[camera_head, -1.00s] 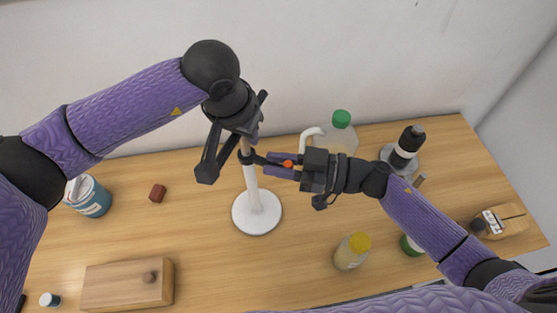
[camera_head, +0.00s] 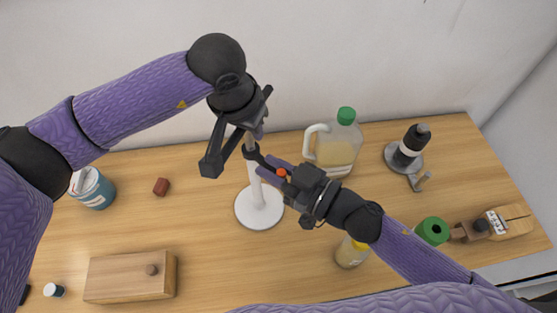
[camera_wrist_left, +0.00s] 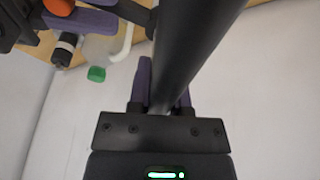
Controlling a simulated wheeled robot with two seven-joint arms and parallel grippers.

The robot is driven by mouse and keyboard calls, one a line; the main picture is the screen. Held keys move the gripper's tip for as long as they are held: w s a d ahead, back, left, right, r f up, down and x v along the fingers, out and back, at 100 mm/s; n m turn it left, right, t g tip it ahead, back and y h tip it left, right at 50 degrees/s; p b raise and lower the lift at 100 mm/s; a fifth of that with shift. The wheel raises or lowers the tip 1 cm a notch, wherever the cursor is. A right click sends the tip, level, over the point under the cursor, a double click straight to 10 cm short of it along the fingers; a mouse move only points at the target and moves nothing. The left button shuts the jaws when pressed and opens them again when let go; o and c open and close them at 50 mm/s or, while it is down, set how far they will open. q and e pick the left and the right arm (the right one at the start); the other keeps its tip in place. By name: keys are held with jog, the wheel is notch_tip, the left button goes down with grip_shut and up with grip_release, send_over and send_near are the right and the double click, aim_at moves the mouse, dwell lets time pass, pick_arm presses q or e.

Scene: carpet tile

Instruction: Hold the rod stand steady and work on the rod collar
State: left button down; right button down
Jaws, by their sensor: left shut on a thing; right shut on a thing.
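The rod stand has a round white base (camera_head: 247,211) on the table and an upright white post (camera_head: 255,183). The dark rod collar (camera_head: 250,153) sits around the post, with a dark arm reaching right and an orange-red knob (camera_head: 281,173) near it. My left gripper (camera_head: 256,132) is shut on the upper rod from above; in the left wrist view the dark rod (camera_wrist_left: 188,50) runs between its purple fingers. My right gripper (camera_head: 276,168) is shut on the collar's arm, tilted down to the right. Its fingers partly hide the arm. The orange knob shows at the left wrist view's top edge (camera_wrist_left: 58,6).
A green-capped jug (camera_head: 335,150) stands behind my right gripper. A yellow-capped bottle (camera_head: 350,254) is below my right forearm. A blue can (camera_head: 95,194) and wooden box (camera_head: 120,282) are left.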

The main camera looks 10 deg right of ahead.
jog(key=shift+s+a+m+t+h, duration=0.15)
jog(key=shift+a+m+t+h, duration=0.15)
jog(key=shift+m+t+h, duration=0.3)
jog(key=shift+s+a+m+t+h, duration=0.1)
jog(key=shift+a+m+t+h, duration=0.2)
jog(key=shift+m+t+h, duration=0.3)
jog(key=c, duration=0.5)
grip_release()
jog(key=shift+c, duration=0.2)
jog(key=v, duration=1.2)
jog(key=shift+s+a, duration=0.1)
